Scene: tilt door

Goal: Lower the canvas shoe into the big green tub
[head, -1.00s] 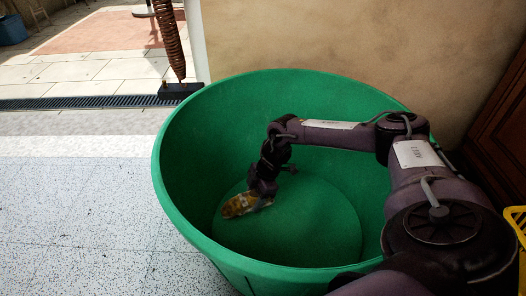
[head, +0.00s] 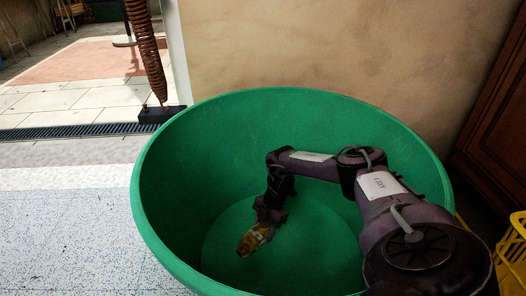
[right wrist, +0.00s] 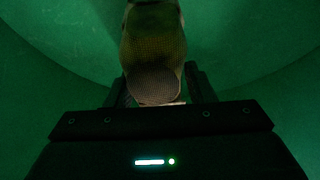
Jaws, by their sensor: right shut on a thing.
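The canvas shoe (head: 254,240), yellow and patterned, hangs toe-down inside the big green tub (head: 160,200). My right gripper (head: 266,222) is shut on it, with the arm reaching over the tub's rim. In the right wrist view the shoe (right wrist: 153,50) sits between the two dark fingers (right wrist: 158,88), with the green tub wall (right wrist: 50,50) around it. The shoe appears low in the tub, near its floor; I cannot tell whether it touches. My left gripper is not in view.
A tan wall (head: 330,50) stands behind the tub. A yellow crate (head: 511,255) and a dark wooden panel (head: 492,130) are at the right. Speckled floor (head: 70,240) lies clear at the left. A rusty spring (head: 147,50) stands by the doorway.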

